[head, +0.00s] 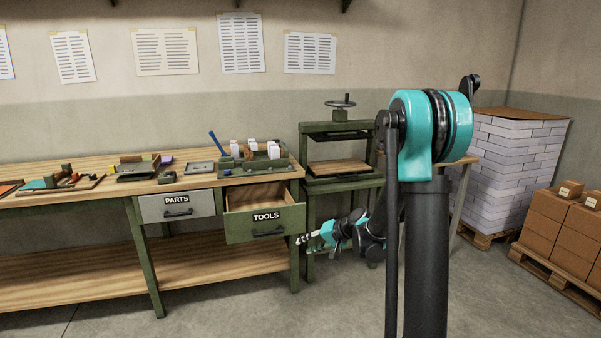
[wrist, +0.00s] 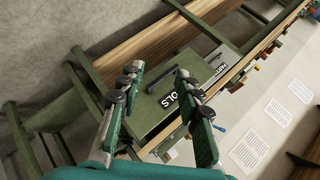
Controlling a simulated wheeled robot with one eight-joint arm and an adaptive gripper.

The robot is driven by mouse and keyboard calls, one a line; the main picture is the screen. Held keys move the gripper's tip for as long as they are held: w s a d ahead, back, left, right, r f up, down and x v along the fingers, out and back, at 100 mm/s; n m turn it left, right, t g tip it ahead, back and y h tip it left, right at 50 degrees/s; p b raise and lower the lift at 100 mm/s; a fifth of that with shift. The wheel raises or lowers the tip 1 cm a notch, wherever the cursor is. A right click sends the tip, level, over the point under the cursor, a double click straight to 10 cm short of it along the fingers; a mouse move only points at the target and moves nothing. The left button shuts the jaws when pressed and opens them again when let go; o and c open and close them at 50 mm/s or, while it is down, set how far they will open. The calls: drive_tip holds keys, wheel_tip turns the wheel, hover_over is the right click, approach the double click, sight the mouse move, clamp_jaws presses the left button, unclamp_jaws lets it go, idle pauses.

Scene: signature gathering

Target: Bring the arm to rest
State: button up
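My gripper (head: 305,238) is at the lower right of the open TOOLS drawer (head: 266,222) in the head view, beside the bench leg. Its teal arm links (head: 345,232) stretch off to the right behind my dark column. In the wrist view my gripper (wrist: 157,73) has its two green-sided fingers spread apart with nothing between them. The TOOLS drawer front (wrist: 150,110) and its dark handle show beyond the fingers. I cannot tell the exact gap to the drawer.
The PARTS drawer (head: 177,206) looks shut. The bench top (head: 200,176) holds trays and small items. A green press (head: 340,135) stands right of the bench. A paper stack (head: 510,165) and cartons (head: 565,225) stand on pallets at right. Floor in front is clear.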

drive_tip(key=s+d+f+h, duration=0.1)
drive_tip(key=s+d+h, duration=0.2)
drive_tip(key=s, duration=0.6)
drive_tip(key=s+d+n+g+h, duration=0.1)
drive_tip(key=s+d+h, duration=0.2)
drive_tip(key=s+d, duration=0.5)
drive_tip(key=s+d+f+n+h, duration=0.1)
drive_tip(key=s+d, duration=0.4)
drive_tip(key=s, duration=0.7)
drive_tip(key=shift+d+f+h, duration=0.2)
drive_tip(key=shift+f+h, duration=0.15)
drive_tip(key=shift+h, duration=0.55)
drive_tip(key=shift+a, duration=0.1)
